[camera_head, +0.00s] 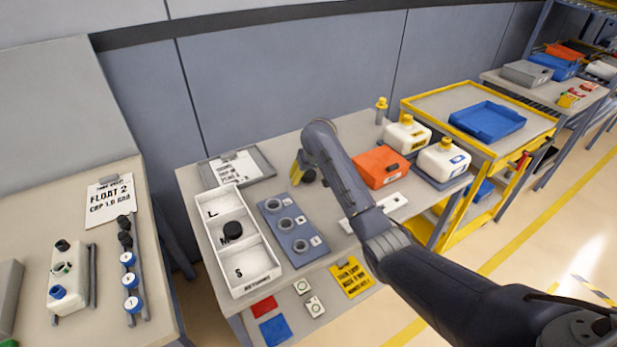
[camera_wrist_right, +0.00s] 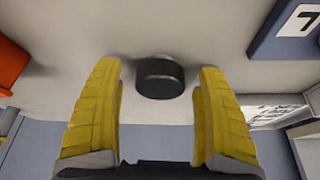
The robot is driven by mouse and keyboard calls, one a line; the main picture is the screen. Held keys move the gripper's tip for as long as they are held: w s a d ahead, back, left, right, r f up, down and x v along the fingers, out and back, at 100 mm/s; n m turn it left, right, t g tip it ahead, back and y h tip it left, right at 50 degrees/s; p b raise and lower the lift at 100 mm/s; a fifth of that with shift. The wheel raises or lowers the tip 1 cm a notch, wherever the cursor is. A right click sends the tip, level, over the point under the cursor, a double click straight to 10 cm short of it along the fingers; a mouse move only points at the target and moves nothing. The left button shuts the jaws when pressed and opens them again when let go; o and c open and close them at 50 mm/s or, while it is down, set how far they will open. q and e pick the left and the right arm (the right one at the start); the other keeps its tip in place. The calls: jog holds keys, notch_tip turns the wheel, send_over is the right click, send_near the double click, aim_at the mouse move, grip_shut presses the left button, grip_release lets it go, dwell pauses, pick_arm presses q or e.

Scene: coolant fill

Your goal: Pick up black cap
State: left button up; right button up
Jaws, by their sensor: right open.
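A black cap (camera_wrist_right: 160,78) lies on the grey bench, between and just beyond the open yellow fingers of my right gripper (camera_wrist_right: 160,110) in the right wrist view. In the head view the right gripper (camera_head: 301,172) is low over the back of the bench, and this cap (camera_head: 309,176) shows partly behind my arm. Another black cap (camera_head: 232,230) sits in the middle compartment, marked M, of the white tray (camera_head: 262,282). My left gripper is not in view.
A blue-grey block with ring sockets (camera_head: 273,228) stands left of the right gripper. An orange box (camera_head: 381,167) and white jugs (camera_head: 444,160) with yellow caps stand to the right. A sign on a grey holder (camera_head: 262,158) lies at the back left. My right forearm crosses the bench.

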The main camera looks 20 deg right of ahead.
jog(key=shift+c, duration=0.5)
jog(key=c, duration=1)
jog(key=shift+c, duration=0.2)
